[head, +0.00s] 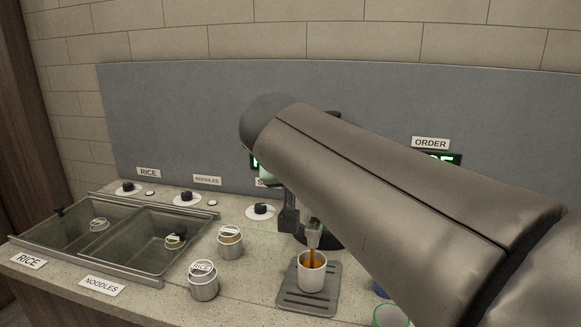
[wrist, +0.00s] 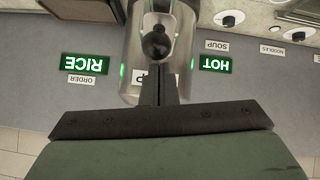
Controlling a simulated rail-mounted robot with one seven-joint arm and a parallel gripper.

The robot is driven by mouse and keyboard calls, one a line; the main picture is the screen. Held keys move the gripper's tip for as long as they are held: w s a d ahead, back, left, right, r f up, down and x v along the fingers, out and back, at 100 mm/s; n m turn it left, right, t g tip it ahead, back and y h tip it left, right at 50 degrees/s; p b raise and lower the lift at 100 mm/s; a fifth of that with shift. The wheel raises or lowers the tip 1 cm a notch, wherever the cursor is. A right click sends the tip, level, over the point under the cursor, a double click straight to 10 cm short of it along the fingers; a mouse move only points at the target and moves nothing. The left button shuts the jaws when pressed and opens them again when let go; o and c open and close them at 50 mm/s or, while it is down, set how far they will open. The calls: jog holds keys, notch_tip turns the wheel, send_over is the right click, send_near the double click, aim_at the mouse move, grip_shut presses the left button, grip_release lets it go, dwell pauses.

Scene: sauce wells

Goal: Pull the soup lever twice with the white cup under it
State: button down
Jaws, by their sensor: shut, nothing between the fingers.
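The white cup (head: 312,277) stands upright on a grey drip tray (head: 290,297) in the head view. It is under the soup spout (head: 313,236), and a brown-orange stream of soup runs from the spout into it. In the wrist view, upside down, the metal soup dispenser (wrist: 132,75) has a dark round lever knob (wrist: 155,44). My gripper (wrist: 157,82) is shut and empty, its fingertips at the knob; I cannot tell whether they touch it. In the head view my gripper (head: 288,218) shows partly beside the spout, and my arm hides most of the dispenser.
Noodle and rice wells (head: 170,240) sit at the left, with two metal canisters (head: 231,243) (head: 204,281) between them and the tray. A green-rimmed cup (head: 390,316) stands at the front right, partly behind my arm. A grey panel (head: 190,110) closes the back.

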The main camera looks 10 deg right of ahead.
dwell(0.4)
jog(key=s+a+r+p, duration=0.3)
jog(key=s+r, duration=0.1)
jog(key=r, duration=0.6)
jog(key=shift+s+r, duration=0.15)
jog(key=shift+s, duration=0.1)
dwell(1.6)
jog(key=s+d+f+n+g+y+p, duration=0.1)
jog(key=s+f+p, duration=0.5)
jog(key=f, duration=0.6)
jog(key=s+d+f+n+g+y+p, duration=0.1)
jog(key=s+d+f+g+y+p, duration=0.2)
jog(key=s+f, duration=0.6)
notch_tip(320, 180, down, 4)
jog(key=d+g+p, duration=0.2)
jog(key=g+p, duration=0.1)
jog(key=g, duration=0.1)
jog(key=shift+s+d+f+n+g, duration=0.2)
jog(key=shift+s+n+g, duration=0.1)
jog(key=shift+n, duration=0.1)
